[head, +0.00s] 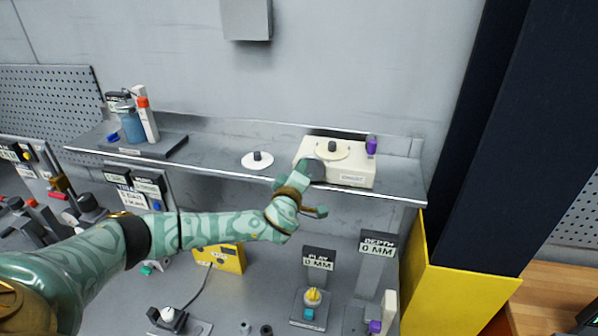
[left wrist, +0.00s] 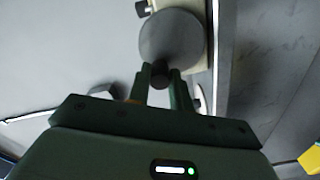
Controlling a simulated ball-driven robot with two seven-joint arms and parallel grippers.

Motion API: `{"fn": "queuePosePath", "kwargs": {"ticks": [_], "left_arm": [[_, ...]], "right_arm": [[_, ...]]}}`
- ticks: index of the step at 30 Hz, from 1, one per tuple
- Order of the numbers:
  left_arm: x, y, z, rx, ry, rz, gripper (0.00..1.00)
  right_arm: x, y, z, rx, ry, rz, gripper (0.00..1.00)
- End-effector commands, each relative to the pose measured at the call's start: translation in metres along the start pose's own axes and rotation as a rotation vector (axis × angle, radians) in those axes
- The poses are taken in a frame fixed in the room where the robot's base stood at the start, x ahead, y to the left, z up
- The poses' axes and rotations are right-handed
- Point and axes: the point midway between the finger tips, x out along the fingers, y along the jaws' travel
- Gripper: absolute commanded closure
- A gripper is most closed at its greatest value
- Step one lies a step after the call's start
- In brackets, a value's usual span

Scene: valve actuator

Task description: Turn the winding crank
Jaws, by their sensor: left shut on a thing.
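The cream box (head: 352,179) stands on the right part of the metal shelf. A grey round disc (head: 318,171), which looks like the winding crank, is at its front left. In the left wrist view the disc (left wrist: 172,37) is seen close up, with a short dark knob (left wrist: 161,70) near its rim. My left gripper (head: 306,170) reaches up to the disc from the front. Its fingers (left wrist: 160,80) are shut on the dark knob. The gripper partly covers the disc in the head view. My right gripper is not in view.
A white disc with a black knob (head: 257,161) lies on the shelf left of the box. A purple knob (head: 371,146) is at the box's right. Blue and white containers (head: 133,125) stand at far left. Below are display stands (head: 376,249) and a yellow box (head: 228,258).

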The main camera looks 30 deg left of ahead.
Motion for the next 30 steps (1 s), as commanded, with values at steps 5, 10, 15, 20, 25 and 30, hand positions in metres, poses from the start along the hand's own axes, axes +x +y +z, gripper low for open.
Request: {"fn": "queuePosePath", "kwargs": {"ticks": [5, 10, 15, 20, 25, 30], "left_arm": [[0.000, 0.001, 0.000, -0.001, 0.001, 0.002, 0.76], [0.000, 0.001, 0.000, -0.002, 0.000, 0.001, 0.57], [0.000, 0.000, 0.000, -0.002, 0.000, 0.000, 0.57], [-0.012, -0.001, 0.001, -0.002, -0.002, 0.000, 0.57], [-0.050, -0.002, 0.002, -0.001, -0.004, -0.001, 0.57], [-0.098, -0.003, 0.002, -0.002, -0.005, -0.002, 0.57]], "right_arm": [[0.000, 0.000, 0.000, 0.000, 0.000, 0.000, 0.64], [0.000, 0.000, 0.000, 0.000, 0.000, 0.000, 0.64], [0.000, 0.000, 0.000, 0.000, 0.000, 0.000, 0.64], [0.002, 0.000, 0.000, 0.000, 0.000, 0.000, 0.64], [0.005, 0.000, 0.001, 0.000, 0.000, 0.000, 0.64], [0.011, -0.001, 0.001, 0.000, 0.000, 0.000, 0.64]]}}
